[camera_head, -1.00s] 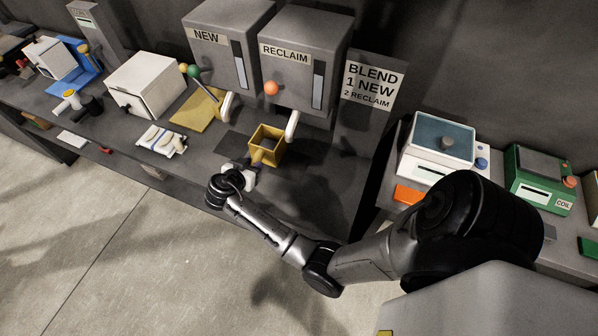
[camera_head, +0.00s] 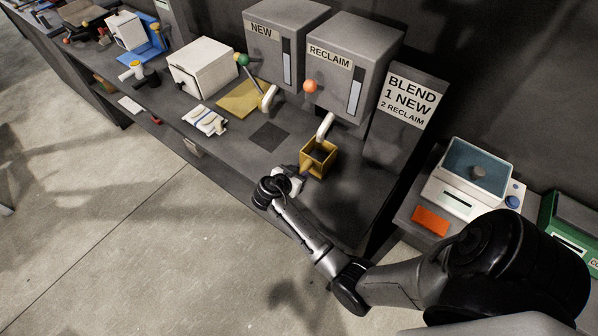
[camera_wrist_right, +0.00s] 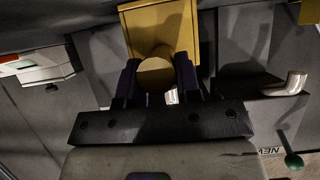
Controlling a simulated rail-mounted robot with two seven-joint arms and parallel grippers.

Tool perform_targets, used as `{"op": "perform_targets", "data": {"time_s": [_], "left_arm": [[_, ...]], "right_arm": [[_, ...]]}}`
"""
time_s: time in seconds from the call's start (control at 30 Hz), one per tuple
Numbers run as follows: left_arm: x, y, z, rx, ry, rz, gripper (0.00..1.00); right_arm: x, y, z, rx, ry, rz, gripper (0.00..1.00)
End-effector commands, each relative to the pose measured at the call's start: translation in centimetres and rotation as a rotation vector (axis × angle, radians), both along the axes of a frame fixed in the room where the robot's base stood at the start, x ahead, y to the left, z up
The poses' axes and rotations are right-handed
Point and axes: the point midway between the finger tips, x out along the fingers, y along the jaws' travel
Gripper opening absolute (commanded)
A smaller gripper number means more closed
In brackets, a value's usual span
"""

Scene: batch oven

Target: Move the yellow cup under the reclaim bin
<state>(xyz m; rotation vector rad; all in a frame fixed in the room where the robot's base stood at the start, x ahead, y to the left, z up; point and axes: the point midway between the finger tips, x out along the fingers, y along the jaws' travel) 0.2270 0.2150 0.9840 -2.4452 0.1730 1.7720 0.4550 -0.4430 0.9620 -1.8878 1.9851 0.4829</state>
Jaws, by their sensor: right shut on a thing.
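The yellow cup (camera_head: 318,158) is a square, open-topped box with a handle. It is upright at the bench, just in front of and below the white spout (camera_head: 325,127) of the grey RECLAIM bin (camera_head: 378,68). I cannot tell whether its base touches the bench. My right gripper (camera_head: 296,180) is shut on the cup's handle from the front left. In the right wrist view the fingers (camera_wrist_right: 158,80) close around the handle, with the cup (camera_wrist_right: 158,22) beyond them. The cup's contents look dark and unclear. My left gripper is not in view.
The NEW bin (camera_head: 282,38) with a green-knobbed lever (camera_head: 242,59) stands left of RECLAIM. A bare dark square (camera_head: 270,136) lies on the bench left of the cup. A BLEND sign (camera_head: 407,98) stands right. A scale-like box (camera_head: 470,180) sits further right.

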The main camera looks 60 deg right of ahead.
Motion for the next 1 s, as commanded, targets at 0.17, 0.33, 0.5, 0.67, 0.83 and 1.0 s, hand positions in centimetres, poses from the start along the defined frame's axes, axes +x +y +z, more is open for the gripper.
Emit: {"op": "perform_targets", "data": {"time_s": [0.17, 0.33, 0.5, 0.67, 0.83, 1.0], "left_arm": [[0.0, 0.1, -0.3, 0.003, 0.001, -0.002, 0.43], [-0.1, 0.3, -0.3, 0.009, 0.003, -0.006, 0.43], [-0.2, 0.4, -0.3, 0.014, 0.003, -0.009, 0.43], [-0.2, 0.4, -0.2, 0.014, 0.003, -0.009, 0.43], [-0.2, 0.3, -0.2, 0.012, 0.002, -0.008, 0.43], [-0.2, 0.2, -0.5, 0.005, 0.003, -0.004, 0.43]], "right_arm": [[0.0, 0.0, -0.3, 0.0, 0.0, 0.0, 0.33], [0.0, 0.0, -0.2, 0.0, 0.0, 0.0, 0.49], [0.0, 0.0, -0.2, 0.0, 0.0, 0.0, 0.57], [0.0, 0.0, -0.1, 0.0, 0.0, 0.0, 0.57], [0.1, 1.2, 0.6, 0.001, -0.003, 0.001, 0.57], [0.2, 3.6, 1.8, 0.002, -0.002, 0.0, 0.57]]}}
